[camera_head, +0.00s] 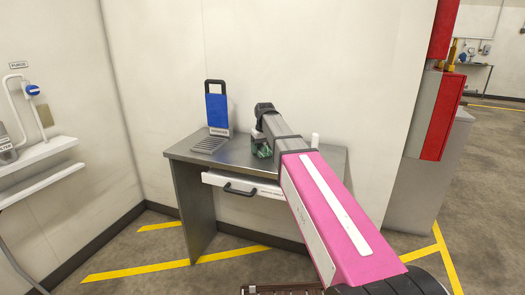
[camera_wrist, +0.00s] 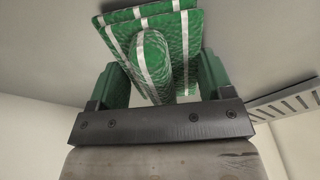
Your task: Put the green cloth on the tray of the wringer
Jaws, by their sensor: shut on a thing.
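The green cloth (camera_wrist: 188,50) has white stripes and is folded, with a bulge pinched up between my fingers in the wrist view. My gripper (camera_wrist: 158,78) is shut on it. In the head view the cloth (camera_head: 263,151) shows as a small green patch at the middle of the table, partly hidden by my arm. I cannot tell whether it touches the table top. The wringer (camera_head: 217,112) stands upright at the table's back left, with a blue panel and dark handle. Its grey slotted tray (camera_head: 210,145) lies at its foot, bare, left of my gripper.
Walls close in behind. A wall shelf (camera_head: 35,160) is at left and a red and grey cabinet (camera_head: 437,115) at right.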

